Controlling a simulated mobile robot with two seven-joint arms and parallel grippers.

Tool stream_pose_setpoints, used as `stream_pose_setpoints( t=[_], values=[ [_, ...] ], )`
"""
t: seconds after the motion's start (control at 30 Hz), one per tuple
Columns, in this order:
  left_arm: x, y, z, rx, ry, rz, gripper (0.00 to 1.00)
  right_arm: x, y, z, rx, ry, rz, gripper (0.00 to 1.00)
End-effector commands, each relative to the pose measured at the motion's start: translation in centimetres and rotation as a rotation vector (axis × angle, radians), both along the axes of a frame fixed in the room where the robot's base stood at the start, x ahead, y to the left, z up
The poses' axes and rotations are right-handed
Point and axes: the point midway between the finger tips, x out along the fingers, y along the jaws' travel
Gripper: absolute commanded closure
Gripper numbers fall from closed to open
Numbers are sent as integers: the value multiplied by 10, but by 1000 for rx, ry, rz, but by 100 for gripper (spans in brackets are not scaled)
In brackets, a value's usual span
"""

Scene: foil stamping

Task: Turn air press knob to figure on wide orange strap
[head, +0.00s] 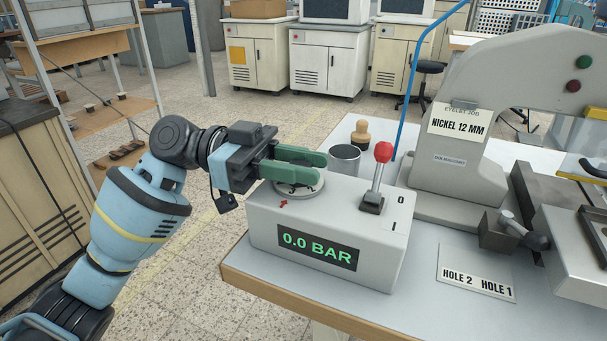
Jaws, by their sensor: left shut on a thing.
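The air press box (330,215) is light grey and stands at the near left corner of the table. Its green display (318,248) reads 0.0 BAR. A round pale dial (303,190) lies on its top, with a small red arrow (283,203) in front of it. My left gripper (319,167) reaches in from the left over the dial. Its green fingers are shut on the knob there, which they mostly hide. A red-topped lever (381,165) stands upright right of the dial, beside marks 0 and I. No wide orange strap is recognisable. My right gripper is out of view.
A dark-topped cylinder (345,160) and a wooden-handled stamp (360,132) stand behind the box. A large grey press (480,130) labelled NICKEL 12 MM is at right. A HOLE 2 HOLE 1 plate (476,273) lies on the table (425,315). A blue hose (407,95) rises behind.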

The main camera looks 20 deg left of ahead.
Motion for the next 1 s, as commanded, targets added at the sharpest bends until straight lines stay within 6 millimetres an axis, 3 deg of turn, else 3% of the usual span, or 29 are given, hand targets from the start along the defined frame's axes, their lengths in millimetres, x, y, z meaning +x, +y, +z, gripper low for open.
stream_pose_setpoints(
  t=[0.73, 0.77, 0.9, 1.0],
  values=[
    [0, 1, 2, -2, 0, -84, 95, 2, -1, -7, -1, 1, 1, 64],
    [0, 1, 2, -2, 0, -83, 69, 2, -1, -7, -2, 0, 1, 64],
    [0, 0, 1, -2, 0, -84, 51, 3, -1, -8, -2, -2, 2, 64],
    [0, 0, 1, -1, 0, -84, 51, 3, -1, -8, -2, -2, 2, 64]
  ],
)
